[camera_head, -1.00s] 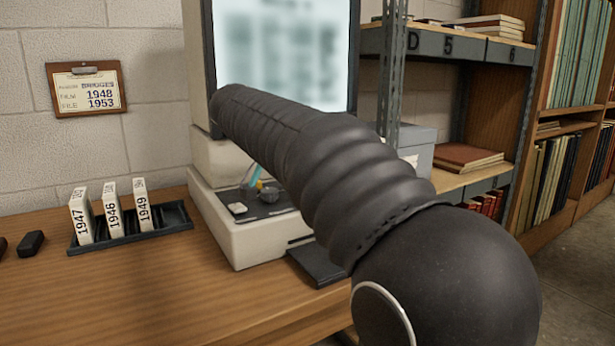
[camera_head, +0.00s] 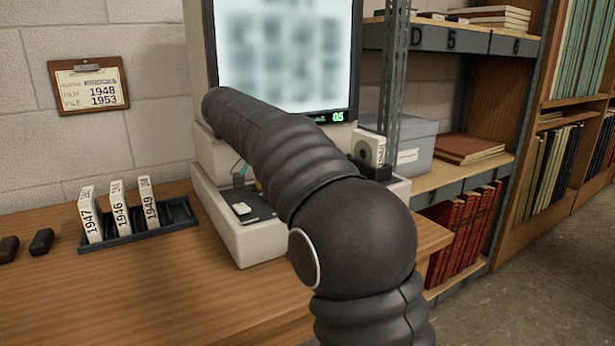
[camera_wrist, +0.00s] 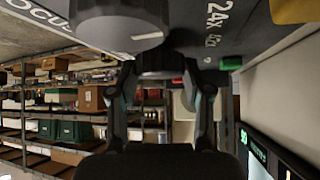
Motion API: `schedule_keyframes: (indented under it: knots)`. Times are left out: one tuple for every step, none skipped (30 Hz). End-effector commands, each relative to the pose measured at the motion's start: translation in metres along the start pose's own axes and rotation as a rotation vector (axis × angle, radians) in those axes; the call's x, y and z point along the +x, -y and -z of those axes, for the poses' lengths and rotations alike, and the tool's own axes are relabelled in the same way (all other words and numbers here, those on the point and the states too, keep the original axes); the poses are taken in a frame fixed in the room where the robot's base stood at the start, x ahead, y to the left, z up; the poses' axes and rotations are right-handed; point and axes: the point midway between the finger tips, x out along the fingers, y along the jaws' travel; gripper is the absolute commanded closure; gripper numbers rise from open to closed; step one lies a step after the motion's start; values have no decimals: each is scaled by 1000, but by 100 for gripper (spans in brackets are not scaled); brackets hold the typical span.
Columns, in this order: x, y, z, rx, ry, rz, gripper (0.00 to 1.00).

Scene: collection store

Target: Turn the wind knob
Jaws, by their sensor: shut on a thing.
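The reader is a pale machine with a lit, blurred screen (camera_head: 285,50) and a green display (camera_head: 338,116) reading 05. In the wrist view, my gripper (camera_wrist: 164,78) has its two fingers on either side of a dark round knob (camera_wrist: 158,64) on the reader's dark panel, shut on it. I take this for the wind knob, though I see no label for it. A larger grey knob (camera_wrist: 120,25) is close by, near printed letters reading "OCUS". In the head view my arm hides the gripped knob and most of the panel.
A black rack (camera_head: 125,236) holds boxes marked 1947, 1946 and 1949 at left. A white film box (camera_head: 369,147) stands at the reader's right side. A yellow part (camera_wrist: 294,10) is near the panel's edge. Metal shelving (camera_head: 455,183) stands at right.

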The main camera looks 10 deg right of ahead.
Motion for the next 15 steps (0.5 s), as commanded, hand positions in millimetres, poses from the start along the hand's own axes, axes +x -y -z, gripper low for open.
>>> schedule_keyframes:
  knots:
    - [0, 0, -2, -2, 3, -2, 86]
    - [0, 0, -2, -2, 3, -3, 86]
    - [1, 0, -2, -1, 3, -3, 86]
    - [1, 0, -2, -1, 3, -3, 86]
    - [1, 0, -2, -2, 3, -3, 86]
    - [1, 0, -2, -2, 3, -3, 86]
    - [1, 0, -2, -2, 3, -2, 86]
    - [1, 0, -2, -2, 3, -2, 86]
    - [1, 0, -2, -2, 3, -2, 86]
    - [1, 0, -2, -2, 3, -2, 86]
    - [1, 0, -2, -2, 3, -2, 43]
    - [1, 0, -2, -2, 3, -2, 33]
    - [1, 0, -2, -2, 3, -2, 26]
    - [1, 0, -2, -1, 3, -2, 26]
    - [1, 0, -1, -1, 2, -2, 26]
